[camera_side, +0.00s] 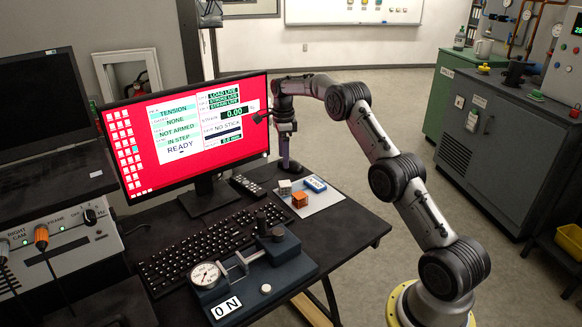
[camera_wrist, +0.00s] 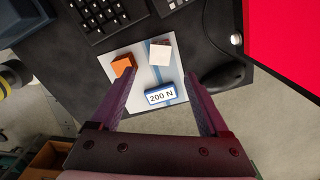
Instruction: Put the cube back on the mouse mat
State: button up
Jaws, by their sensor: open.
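An orange cube (camera_side: 300,200) and a pale, whitish cube (camera_side: 284,187) are close together on a light mat (camera_side: 323,201) near the desk's right edge. In the wrist view the orange cube (camera_wrist: 123,65) is at the mat's left edge and the pale cube (camera_wrist: 159,52) is near its top edge. A blue-edged block marked 200 N (camera_wrist: 160,97) lies on the mat (camera_wrist: 142,78), closer to me. My gripper (camera_side: 285,166) is above the desk behind the cubes. In the wrist view its fingers (camera_wrist: 160,73) are wide apart, with nothing held between them.
A black mouse (camera_wrist: 224,79) lies right of the mat in the wrist view. The red-screened monitor (camera_side: 190,130) stands close to my gripper. A keyboard (camera_side: 210,245) and a dial gauge fixture (camera_side: 250,275) are left of and in front of the mat.

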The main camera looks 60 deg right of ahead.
jog(key=s+a+r+n+t, duration=0.2)
jog(key=s+a+r+n, duration=0.5)
jog(key=a+r, duration=0.25)
jog(key=s+a+r+n+t, duration=0.1)
jog(key=s+a+r+n, duration=0.7)
jog(key=r, duration=0.3)
jog(key=s+a+f+n+t, duration=0.1)
jog(key=s+a+n, duration=0.4)
jog(key=s, duration=0.6)
jog(key=s+a+f+n+t, duration=0.1)
jog(key=s+a+f+n, duration=0.2)
jog(key=s, duration=0.8)
jog(key=a+n, duration=0.2)
jog(key=n, duration=0.2)
jog(key=shift+s+a+f+t, duration=0.3)
jog(key=shift+s+f, duration=0.05)
jog(key=shift+f, duration=0.05)
